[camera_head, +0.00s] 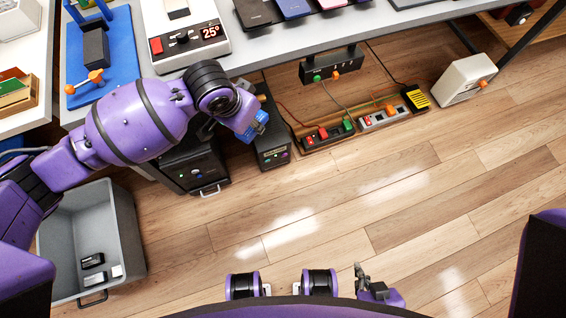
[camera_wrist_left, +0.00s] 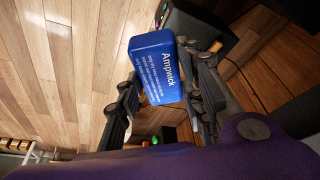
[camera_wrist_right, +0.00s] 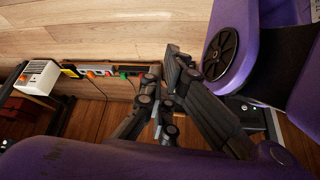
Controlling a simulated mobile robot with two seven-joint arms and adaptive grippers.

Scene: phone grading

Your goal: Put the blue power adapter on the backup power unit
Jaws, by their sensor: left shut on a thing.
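The blue power adapter (camera_head: 257,126) is held in my left gripper (camera_head: 247,118). In the left wrist view the blue block with white lettering (camera_wrist_left: 155,68) sits between the two black fingers of the left gripper (camera_wrist_left: 163,72). In the head view it appears over the top of a narrow black unit (camera_head: 271,156) with a small front panel; contact cannot be told. A wider black unit with lights and a handle (camera_head: 194,176) stands to its left, partly hidden by my arm. Which is the backup power unit is unclear. My right gripper (camera_head: 370,282) is near the bottom; its fingertips look close together.
Power strips (camera_head: 328,135) (camera_head: 384,117) with plugs and cables lie right of the units, near a black-and-yellow adapter (camera_head: 415,97) and white box (camera_head: 464,80). A grey bin (camera_head: 128,232) stands at lower left. The table edge (camera_head: 300,49) overhangs behind. Floor in front is clear.

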